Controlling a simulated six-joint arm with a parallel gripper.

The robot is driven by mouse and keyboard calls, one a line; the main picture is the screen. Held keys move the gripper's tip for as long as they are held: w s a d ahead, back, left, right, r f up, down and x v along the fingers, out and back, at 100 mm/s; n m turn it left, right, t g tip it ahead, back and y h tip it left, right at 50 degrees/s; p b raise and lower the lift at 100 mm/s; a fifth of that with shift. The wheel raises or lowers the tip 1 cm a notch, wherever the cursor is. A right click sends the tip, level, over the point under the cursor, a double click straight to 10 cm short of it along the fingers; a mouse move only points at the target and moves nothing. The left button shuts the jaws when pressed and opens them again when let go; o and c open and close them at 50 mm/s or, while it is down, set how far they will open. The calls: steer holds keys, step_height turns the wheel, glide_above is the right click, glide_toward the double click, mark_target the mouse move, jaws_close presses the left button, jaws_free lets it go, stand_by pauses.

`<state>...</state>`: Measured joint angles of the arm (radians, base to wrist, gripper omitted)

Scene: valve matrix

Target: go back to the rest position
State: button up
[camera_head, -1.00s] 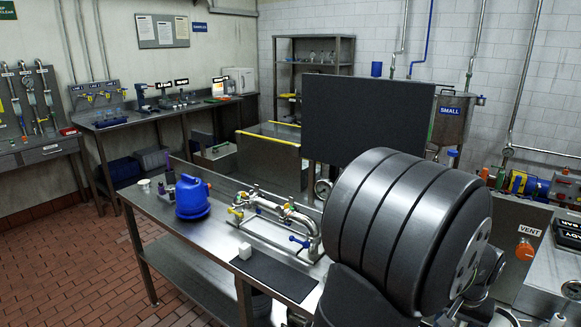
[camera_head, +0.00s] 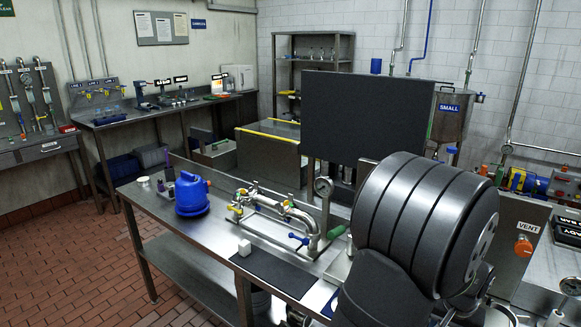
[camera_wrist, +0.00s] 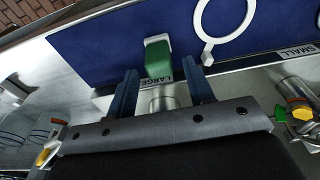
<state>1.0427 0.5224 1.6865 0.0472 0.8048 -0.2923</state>
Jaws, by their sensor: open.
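My gripper (camera_wrist: 159,68) shows in the wrist view with its two blue fingers spread apart; it is open. A green block with a white end (camera_wrist: 157,58) stands just beyond and between the fingertips, by a LARGE label, and nothing shows clamped. In the head view my gripper is hidden; only a large dark link of my arm shows at right. The pipe assembly with yellow and blue valve handles (camera_head: 275,215) lies on the steel bench (camera_head: 160,222), left of my arm. A green handle (camera_head: 336,232) lies near its right end.
A blue jug (camera_head: 191,195), a white cube (camera_head: 244,248) and a dark mat (camera_head: 272,272) are on the bench. A dark upright panel (camera_head: 366,118) stands behind it. In the wrist view a white ring (camera_wrist: 222,25) lies on a blue surface (camera_wrist: 110,45), with steel fittings (camera_wrist: 300,95) at right.

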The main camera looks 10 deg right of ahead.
steer(key=s+r, duration=0.8)
steer(key=s, duration=0.4)
steer(key=w+a+f+n, duration=0.2)
steer(key=w+a, duration=0.4)
steer(key=w, duration=0.3)
steer(key=w+a+f+n+t, duration=0.1)
steer(key=w+a+f+n, duration=0.1)
steer(key=w+a, duration=0.4)
steer(key=w+a+f+n+t, duration=0.1)
steer(key=w+a, duration=0.5)
steer(key=w, duration=0.7)
steer(key=shift+w+f+n, duration=0.35)
steer(key=shift+f+n, duration=0.05)
steer(key=shift+f, duration=0.45)
steer(key=shift+n+t+y, duration=0.4)
steer(key=shift+n+t, duration=0.2)
steer(key=shift+n, duration=0.2)
steer(key=w+a, duration=0.2)
steer(key=a, duration=0.1)
steer(key=w+a+f, duration=0.1)
steer(key=a, duration=0.2)
steer(key=w+a+f, duration=0.1)
steer(key=w+a, duration=0.1)
steer(key=a, duration=0.1)
steer(key=shift+w+a, duration=0.35)
steer(key=shift+a, duration=0.05)
steer(key=shift+o, duration=0.4)
